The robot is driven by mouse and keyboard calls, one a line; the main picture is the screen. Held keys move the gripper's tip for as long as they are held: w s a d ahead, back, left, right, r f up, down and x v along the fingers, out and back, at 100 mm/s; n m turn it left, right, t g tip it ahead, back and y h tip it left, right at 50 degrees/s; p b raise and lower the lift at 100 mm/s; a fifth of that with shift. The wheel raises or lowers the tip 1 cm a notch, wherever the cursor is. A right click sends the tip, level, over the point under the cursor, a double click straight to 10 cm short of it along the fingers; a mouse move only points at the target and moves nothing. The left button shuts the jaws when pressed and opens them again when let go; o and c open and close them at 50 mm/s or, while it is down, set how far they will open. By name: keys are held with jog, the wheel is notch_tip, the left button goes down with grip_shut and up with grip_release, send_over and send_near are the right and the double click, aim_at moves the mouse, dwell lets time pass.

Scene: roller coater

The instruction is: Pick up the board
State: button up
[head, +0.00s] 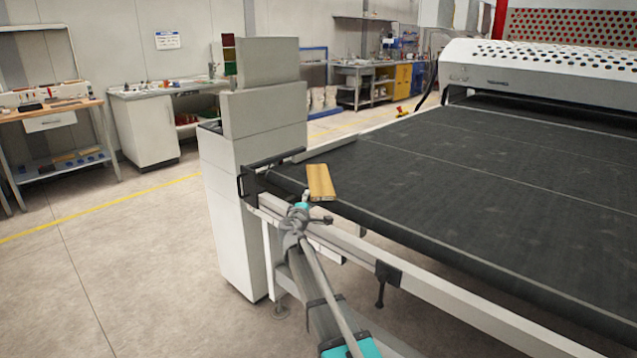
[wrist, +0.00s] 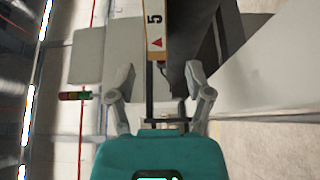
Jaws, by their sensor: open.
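The board (head: 320,182) is a light wooden rectangle at the near left corner of the black conveyor belt (head: 450,175). In the wrist view a narrow strip with tan edges, a "5" and a red triangle, likely the board (wrist: 155,30), lies ahead between the finger lines. My gripper (head: 313,208) is just in front of the board's near end. In the wrist view my gripper (wrist: 158,80) is open, with its two fingers spread and nothing between the tips. Whether the fingers touch the board in the head view is too small to tell.
A grey cabinet (head: 235,190) stands left of the belt's corner. The pale front rail (head: 440,295) runs along the belt's near edge. A perforated white machine hood (head: 545,70) covers the far end. Workbenches (head: 50,118) stand at the back left. The floor at the left is clear.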

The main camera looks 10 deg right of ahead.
jog(key=shift+x, duration=2.4)
jog(key=shift+a+r, duration=0.1)
grip_shut()
